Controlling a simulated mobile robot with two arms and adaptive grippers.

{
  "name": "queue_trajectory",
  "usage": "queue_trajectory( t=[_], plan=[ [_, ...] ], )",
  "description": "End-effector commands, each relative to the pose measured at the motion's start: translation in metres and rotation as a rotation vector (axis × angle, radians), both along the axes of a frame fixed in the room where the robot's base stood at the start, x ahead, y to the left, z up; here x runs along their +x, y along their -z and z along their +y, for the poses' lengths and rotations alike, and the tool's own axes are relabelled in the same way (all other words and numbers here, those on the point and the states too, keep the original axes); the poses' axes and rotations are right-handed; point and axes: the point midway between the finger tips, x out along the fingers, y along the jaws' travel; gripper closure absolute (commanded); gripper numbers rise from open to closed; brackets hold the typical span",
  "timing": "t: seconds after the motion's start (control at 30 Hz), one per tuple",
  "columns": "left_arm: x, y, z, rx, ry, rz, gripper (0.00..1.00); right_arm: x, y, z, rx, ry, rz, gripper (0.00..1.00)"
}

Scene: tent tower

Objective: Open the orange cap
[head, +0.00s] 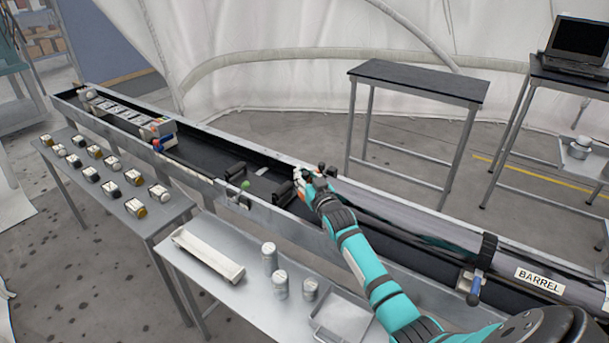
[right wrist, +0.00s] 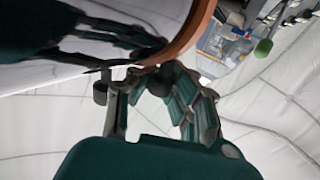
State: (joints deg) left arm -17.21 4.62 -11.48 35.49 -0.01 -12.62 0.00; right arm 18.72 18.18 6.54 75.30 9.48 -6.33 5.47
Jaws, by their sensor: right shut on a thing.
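The orange cap (right wrist: 192,33) shows in the right wrist view as a curved orange rim at the end of a dark glossy barrel (right wrist: 80,30). My right gripper (right wrist: 142,78) is shut on the edge of the cap, with its fingers at the underside of the rim. In the head view my right gripper (head: 303,178) is at the near-left end of the long grey barrel (head: 400,222), and it hides most of the cap there. The cap appears seated on the barrel end. My left gripper is in neither view.
The barrel lies in a long metal trough (head: 222,190) with black rests and a green knob (head: 245,185). A side table (head: 205,280) in front holds a white tray, several canisters and a shallow metal tray (head: 345,312). An empty dark-topped table (head: 420,80) stands behind.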

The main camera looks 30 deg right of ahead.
Motion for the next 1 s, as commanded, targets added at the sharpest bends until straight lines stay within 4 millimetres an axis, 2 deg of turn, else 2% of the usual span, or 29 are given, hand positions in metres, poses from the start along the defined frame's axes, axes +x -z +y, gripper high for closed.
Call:
queue_trajectory(
  t=[0.27,1.0],
  plan=[
    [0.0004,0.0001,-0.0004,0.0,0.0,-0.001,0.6,-0.001,0.0042,0.0011,0.002,0.0,0.007,1.0],
    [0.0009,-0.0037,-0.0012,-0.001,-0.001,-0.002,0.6,0.0007,0.0005,0.0021,0.003,0.074,-0.004,1.0]
  ],
)
